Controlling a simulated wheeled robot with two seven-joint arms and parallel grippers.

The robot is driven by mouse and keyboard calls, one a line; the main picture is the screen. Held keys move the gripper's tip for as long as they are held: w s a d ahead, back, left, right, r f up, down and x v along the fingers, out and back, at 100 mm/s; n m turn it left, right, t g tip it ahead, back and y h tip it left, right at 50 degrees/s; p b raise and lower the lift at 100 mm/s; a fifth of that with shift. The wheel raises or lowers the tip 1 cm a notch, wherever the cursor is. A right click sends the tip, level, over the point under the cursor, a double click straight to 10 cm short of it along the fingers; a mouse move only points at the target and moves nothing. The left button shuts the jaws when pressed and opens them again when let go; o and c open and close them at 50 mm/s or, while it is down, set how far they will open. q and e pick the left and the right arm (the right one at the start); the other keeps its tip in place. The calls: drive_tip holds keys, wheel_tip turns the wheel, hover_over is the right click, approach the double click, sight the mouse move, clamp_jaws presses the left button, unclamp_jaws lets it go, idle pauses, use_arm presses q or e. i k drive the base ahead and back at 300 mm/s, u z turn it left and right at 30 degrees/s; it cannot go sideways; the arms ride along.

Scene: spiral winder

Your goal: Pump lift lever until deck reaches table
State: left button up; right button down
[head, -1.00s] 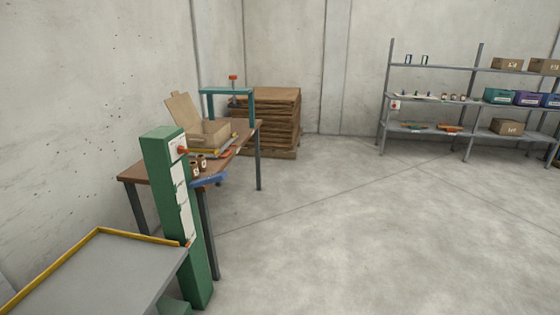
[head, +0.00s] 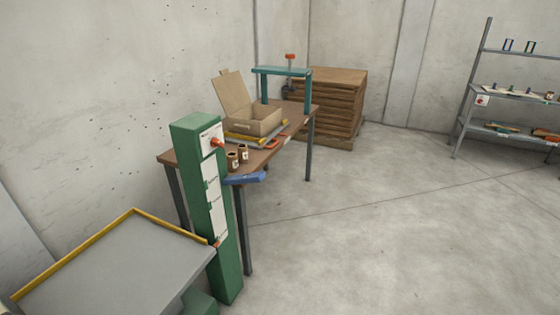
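The lift has a green column (head: 203,225) with white label plates on its face. Its grey deck (head: 115,270), with a yellow rim on the far and left sides, is at the lower left. The deck is lower than the brown table top (head: 172,158) behind the column. An orange-red knob (head: 217,142) sits near the column's top, and a small orange mark (head: 217,243) shows lower down at deck height. I cannot make out which part is the lift lever. Neither of my grippers is in view.
On the table are an open cardboard box (head: 255,118), brown cups (head: 238,156) and a teal frame (head: 282,71). A blue piece (head: 246,178) juts from the table's front edge. Stacked wooden boards (head: 335,105) and a shelf rack (head: 468,110) stand behind. The floor (head: 400,235) at right is clear.

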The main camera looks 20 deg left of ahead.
sight(254, 177)
drive_tip(key=u, duration=0.25)
drive_tip(key=i, duration=0.8)
drive_tip(key=u, duration=0.95)
drive_tip(key=i, duration=0.5)
drive_tip(key=u, duration=0.45)
